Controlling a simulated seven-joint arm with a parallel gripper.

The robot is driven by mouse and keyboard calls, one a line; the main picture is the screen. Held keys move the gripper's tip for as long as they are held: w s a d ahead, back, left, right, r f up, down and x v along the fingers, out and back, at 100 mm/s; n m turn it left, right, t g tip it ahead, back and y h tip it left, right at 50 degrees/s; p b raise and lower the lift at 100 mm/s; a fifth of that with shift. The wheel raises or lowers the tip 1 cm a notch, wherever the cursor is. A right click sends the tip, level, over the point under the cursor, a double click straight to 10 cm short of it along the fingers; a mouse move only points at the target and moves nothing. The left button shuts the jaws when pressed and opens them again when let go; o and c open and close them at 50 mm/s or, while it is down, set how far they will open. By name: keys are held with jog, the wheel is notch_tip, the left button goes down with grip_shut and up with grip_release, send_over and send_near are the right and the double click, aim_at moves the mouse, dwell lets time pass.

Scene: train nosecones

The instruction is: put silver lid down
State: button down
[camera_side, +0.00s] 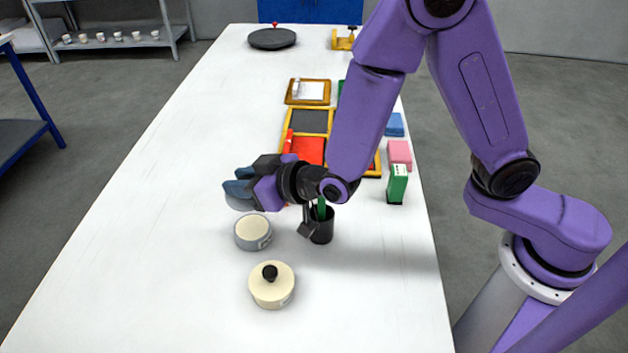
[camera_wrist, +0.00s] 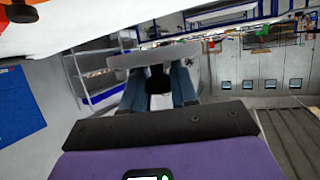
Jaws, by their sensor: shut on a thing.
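My gripper (camera_side: 240,188) points left above the white table in the side view, with its blue fingers closed. In the wrist view, my gripper (camera_wrist: 158,88) is shut on the black knob of the silver lid (camera_wrist: 185,52). The lid is held edge-on, clearly tilted from level, beyond the fingertips. A cream container (camera_side: 272,290) with a black-knobbed lid stands nearer the front.
A black cup (camera_side: 321,229) with green and dark items stands right of the silver container. A green box (camera_side: 397,184), pink block (camera_side: 399,154) and wooden-framed trays (camera_side: 308,92) lie farther right and back. The table's (camera_side: 160,230) left side is clear.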

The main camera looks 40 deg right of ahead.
jog(key=w+d+r+m+t+h, duration=0.1)
jog(key=w+d+r+m+h, duration=0.1)
jog(key=w+d+r, duration=0.55)
jog(key=d+r+m+h, duration=0.2)
jog(key=d+h, duration=0.1)
jog(key=d, duration=2)
jog(key=shift+s+f+m+h, duration=0.95)
jog(key=shift+s+m+h, duration=1)
jog(key=shift+s, duration=2.05)
jog(key=shift+s+a+f+n+y, duration=0.55)
jog(key=shift+a+f, duration=0.95)
jog(key=shift+f, duration=1.5)
jog(key=shift+s+a+f+n+y, duration=0.6)
jog(key=shift+a+f, duration=0.9)
jog(key=shift+f, duration=1.45)
jog(key=shift+s+a+f+n+y, duration=0.55)
jog(key=shift+a+f, duration=0.95)
jog(key=shift+f, duration=1.5)
jog(key=shift+s+f, duration=0.1)
